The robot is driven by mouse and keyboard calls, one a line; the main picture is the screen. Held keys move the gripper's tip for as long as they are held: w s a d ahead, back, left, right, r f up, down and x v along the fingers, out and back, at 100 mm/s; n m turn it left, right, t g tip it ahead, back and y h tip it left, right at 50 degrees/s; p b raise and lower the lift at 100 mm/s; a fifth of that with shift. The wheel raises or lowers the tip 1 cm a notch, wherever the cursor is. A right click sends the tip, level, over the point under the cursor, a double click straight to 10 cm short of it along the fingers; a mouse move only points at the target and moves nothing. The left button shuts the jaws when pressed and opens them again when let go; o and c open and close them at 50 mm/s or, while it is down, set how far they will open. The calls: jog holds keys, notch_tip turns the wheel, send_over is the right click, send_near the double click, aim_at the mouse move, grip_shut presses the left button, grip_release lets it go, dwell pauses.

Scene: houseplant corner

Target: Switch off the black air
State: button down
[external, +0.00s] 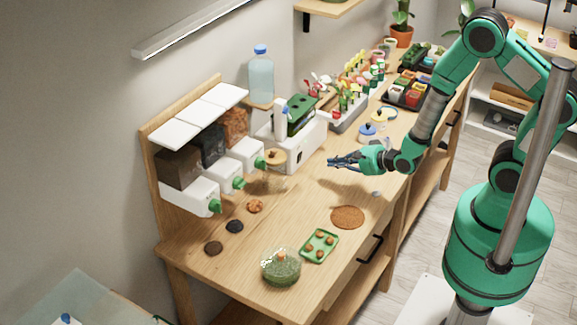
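I cannot make out a black air device with a switch in the external view. My gripper (334,161) hangs over the middle of the wooden workbench, with its dark fingers pointing left towards a white machine (308,146) with a green top. The fingers are small and overlap in the picture, so I cannot tell if they are open or shut. I see nothing clearly held in them.
The wooden bench (190,240) carries dispensers (193,198) at the left, a green tray (320,246), a round glass bowl (281,268), a brown disc (347,217) and small dark piles. Potted plants and trays crowd the back. A glass tank (85,290) shows at lower left.

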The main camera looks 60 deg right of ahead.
aim_at(301, 153)
jog(key=x, duration=0.5)
jog(key=r+b+x, duration=0.1)
jog(key=x, duration=0.2)
jog(key=shift+w, duration=0.2)
jog(key=shift+w+r, duration=0.1)
jog(key=shift+w, duration=0.9)
jog(key=shift+w, duration=0.1)
jog(key=shift+w+r+b, duration=0.25)
jog(key=shift+w+b, duration=0.1)
jog(key=shift+b, duration=0.15)
jog(key=shift+r, duration=0.2)
jog(key=shift+r+p, duration=0.3)
jog(key=shift+r, duration=0.3)
